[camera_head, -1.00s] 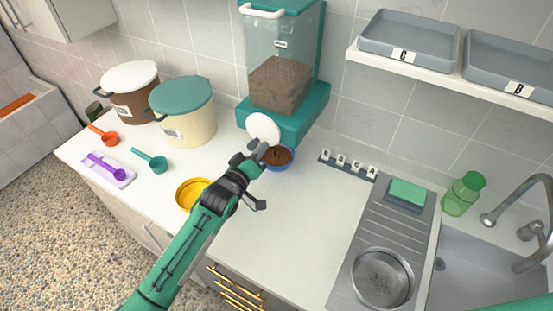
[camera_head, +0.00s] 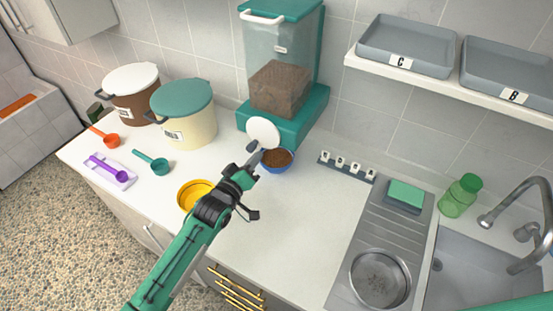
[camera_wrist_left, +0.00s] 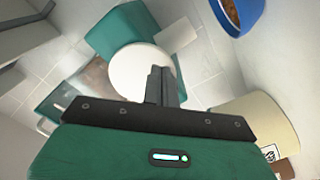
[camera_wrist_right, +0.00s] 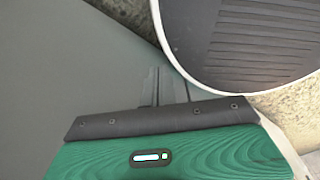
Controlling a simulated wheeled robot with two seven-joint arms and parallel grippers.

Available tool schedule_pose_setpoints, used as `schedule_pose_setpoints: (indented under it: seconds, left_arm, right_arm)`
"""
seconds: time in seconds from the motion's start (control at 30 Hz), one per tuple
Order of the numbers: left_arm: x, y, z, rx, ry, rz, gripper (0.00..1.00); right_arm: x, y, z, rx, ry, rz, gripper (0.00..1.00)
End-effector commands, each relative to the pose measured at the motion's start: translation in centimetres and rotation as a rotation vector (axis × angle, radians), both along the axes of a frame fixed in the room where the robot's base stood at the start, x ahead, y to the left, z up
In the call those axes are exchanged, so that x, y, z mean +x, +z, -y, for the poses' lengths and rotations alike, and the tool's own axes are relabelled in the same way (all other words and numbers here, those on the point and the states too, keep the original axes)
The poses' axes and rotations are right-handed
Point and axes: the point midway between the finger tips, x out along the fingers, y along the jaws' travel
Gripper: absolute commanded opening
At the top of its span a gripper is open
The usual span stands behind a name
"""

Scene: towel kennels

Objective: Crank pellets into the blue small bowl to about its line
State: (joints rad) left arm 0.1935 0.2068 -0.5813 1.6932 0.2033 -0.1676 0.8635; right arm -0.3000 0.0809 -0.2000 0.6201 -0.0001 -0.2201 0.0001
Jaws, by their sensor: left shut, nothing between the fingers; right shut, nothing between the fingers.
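The blue small bowl (camera_head: 276,171) stands on the counter in front of the teal dispenser (camera_head: 288,127) and has brown pellets (camera_head: 277,157) in it. Its line cannot be made out. The clear hopper above holds a brown heap of pellets (camera_head: 280,88). A round white disc (camera_head: 263,131) is on the dispenser's front. My left gripper (camera_head: 257,156) is shut and empty, just below the disc and left of the bowl. In the left wrist view its fingers overlap the disc (camera_wrist_left: 138,72); contact cannot be told. My right gripper (camera_wrist_right: 166,86) is shut and empty.
A yellow bowl (camera_head: 186,205) stands beside my left arm. Two lidded tubs (camera_head: 188,128), scoops (camera_head: 152,162) and a row of tagged holders (camera_head: 346,168) are on the counter. A sink (camera_head: 480,265) is at right. The front middle counter is clear.

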Motion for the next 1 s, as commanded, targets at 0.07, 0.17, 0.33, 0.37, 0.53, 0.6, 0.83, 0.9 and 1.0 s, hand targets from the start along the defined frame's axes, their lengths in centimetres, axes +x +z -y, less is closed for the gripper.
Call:
schedule_pose_setpoints:
  seconds: [0.07,0.17,0.33,0.37,0.53,0.6,0.83,0.9,1.0]
  left_arm:
    - [-0.9,0.2,-0.6,0.001,0.001,-0.003,0.00]
    - [-1.9,0.3,-1.3,0.001,0.001,-0.002,0.00]
    - [-3.6,0.2,-2.4,0.002,0.001,-0.001,0.00]
    - [-3.8,0.2,-2.6,0.002,0.001,-0.001,0.00]
    - [-4.6,0.1,-3.1,0.001,0.001,0.000,0.00]
    - [-4.7,0.1,-3.2,0.001,0.001,0.000,0.00]
    - [-4.7,0.0,-3.2,0.001,0.001,0.000,0.00]
    - [-4.7,0.0,-3.2,0.001,0.001,0.000,0.00]
    - [-4.7,0.0,-3.1,0.001,0.001,0.000,0.00]
  right_arm:
    - [0.0,0.9,0.0,0.000,0.000,0.000,0.00]
    - [0.0,1.4,0.0,0.000,0.000,0.000,0.00]
    - [0.0,2.3,0.0,0.000,0.000,0.000,0.00]
    - [0.0,2.5,0.0,0.000,0.000,0.000,0.00]
    - [0.0,2.7,0.0,0.000,0.000,0.000,0.00]
    - [0.0,2.7,0.0,0.000,0.000,0.000,0.00]
    - [0.0,2.7,0.0,0.001,0.000,0.000,0.00]
    - [0.0,2.7,-0.1,0.001,0.000,0.000,0.00]
    - [0.0,2.7,-0.1,0.001,0.000,0.000,0.00]
